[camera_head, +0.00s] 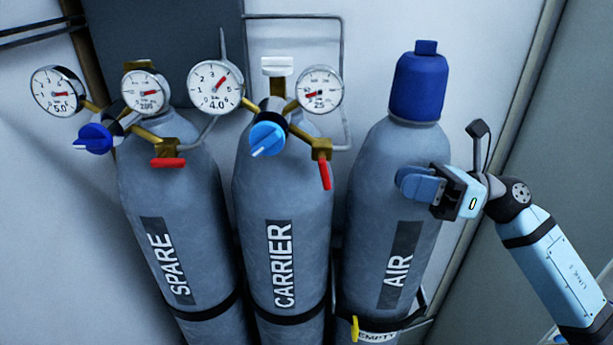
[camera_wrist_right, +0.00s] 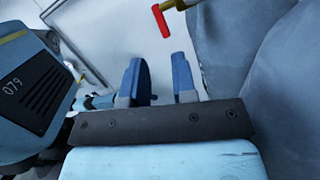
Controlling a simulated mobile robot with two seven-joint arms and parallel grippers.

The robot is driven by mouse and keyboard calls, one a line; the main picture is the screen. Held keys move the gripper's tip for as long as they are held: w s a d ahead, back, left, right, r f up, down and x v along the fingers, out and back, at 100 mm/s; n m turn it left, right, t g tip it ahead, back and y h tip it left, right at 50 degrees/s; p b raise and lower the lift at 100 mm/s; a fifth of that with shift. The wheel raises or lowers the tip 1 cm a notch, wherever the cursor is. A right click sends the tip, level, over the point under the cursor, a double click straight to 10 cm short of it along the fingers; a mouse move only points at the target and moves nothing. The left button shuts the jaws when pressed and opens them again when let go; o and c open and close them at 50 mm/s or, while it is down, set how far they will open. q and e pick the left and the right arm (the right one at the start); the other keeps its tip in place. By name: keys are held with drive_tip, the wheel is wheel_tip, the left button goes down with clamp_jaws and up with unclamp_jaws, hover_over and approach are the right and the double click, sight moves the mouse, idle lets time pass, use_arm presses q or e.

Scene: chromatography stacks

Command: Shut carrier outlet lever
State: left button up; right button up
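The carrier outlet lever (camera_head: 325,175) is red and hangs down, nearly in line with the cylinder, from a brass outlet (camera_head: 321,149) at the right of the carrier regulator. My right gripper (camera_head: 405,185) is in front of the AIR cylinder, to the right of the lever and apart from it. In the right wrist view its two blue fingers (camera_wrist_right: 160,82) stand apart with nothing between them. A red lever (camera_wrist_right: 160,20) on a brass fitting shows beyond the fingertips there; I cannot tell for sure which cylinder it belongs to. My left gripper is not in view.
The SPARE cylinder (camera_head: 183,220) has a red lever (camera_head: 168,162) lying crosswise. The CARRIER cylinder (camera_head: 282,205) has a light blue knob (camera_head: 267,139) and two gauges. The AIR cylinder (camera_head: 395,235) wears a blue cap (camera_head: 418,85). Open space lies between my gripper and the carrier lever.

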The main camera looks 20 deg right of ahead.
sight(325, 189)
drive_tip(key=w+a+n+p, duration=0.1)
drive_tip(key=a, duration=0.3)
drive_tip(key=w+a+n+h+p, duration=0.1)
drive_tip(key=a, duration=0.3)
drive_tip(key=w+a+r+n+g+p, duration=0.1)
drive_tip(key=a+p, duration=0.1)
drive_tip(key=a, duration=0.2)
drive_tip(key=shift+w+a+h, duration=0.1)
drive_tip(key=shift+w+h, duration=0.2)
drive_tip(key=shift+w, duration=0.05)
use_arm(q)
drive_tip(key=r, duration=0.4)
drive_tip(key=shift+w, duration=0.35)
use_arm(e)
drive_tip(key=shift+w+a, duration=0.1)
drive_tip(key=shift+a, duration=0.2)
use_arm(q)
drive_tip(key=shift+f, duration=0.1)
use_arm(e)
clamp_jaws()
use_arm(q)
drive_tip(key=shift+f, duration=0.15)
use_arm(e)
drive_tip(key=shift+f, duration=0.1)
